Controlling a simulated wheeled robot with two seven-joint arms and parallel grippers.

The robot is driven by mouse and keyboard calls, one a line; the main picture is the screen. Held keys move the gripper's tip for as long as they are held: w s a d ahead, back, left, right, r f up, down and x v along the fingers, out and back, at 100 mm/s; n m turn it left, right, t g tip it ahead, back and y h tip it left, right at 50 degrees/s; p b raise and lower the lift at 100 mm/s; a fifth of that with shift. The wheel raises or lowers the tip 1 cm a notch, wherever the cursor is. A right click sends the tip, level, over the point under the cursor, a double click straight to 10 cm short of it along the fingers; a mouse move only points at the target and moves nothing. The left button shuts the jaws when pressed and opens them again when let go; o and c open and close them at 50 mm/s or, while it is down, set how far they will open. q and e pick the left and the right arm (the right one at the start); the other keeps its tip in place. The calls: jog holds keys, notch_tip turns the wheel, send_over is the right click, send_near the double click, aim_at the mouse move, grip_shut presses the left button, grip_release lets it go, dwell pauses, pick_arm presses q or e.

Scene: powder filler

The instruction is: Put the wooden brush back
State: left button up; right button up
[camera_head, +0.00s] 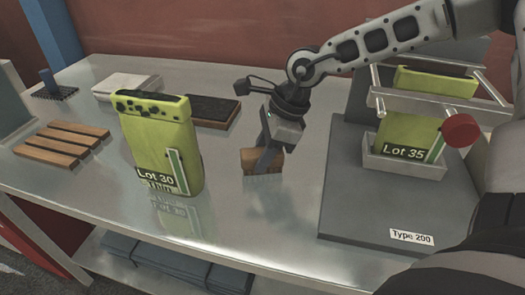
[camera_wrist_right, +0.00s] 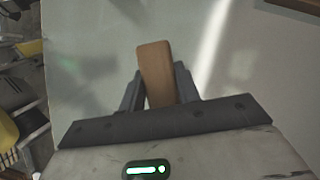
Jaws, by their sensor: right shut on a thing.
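The wooden brush (camera_head: 252,160) is a brown wooden block with pale bristles under it. It is at the middle of the metal table, just right of the green Lot 30 bag. My right gripper (camera_head: 268,158) comes down from above and is shut on the brush. In the right wrist view the brush (camera_wrist_right: 155,75) sits between the two fingers of the gripper (camera_wrist_right: 157,85). I cannot tell whether the bristles touch the table. My left gripper is not in view.
The green Lot 30 bag (camera_head: 158,140) stands upright left of the brush. A slatted wooden rack (camera_head: 62,142) is at left. The Lot 35 bag (camera_head: 405,140) stands in the grey Type 200 machine (camera_head: 345,215) at right. The front table is clear.

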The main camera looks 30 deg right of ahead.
jog(key=shift+f+b, duration=0.25)
jog(key=shift+b, duration=0.15)
jog(key=o, duration=0.8)
jog(key=shift+r, duration=0.1)
jog(key=shift+o, duration=0.4)
jog(key=shift+r, duration=0.1)
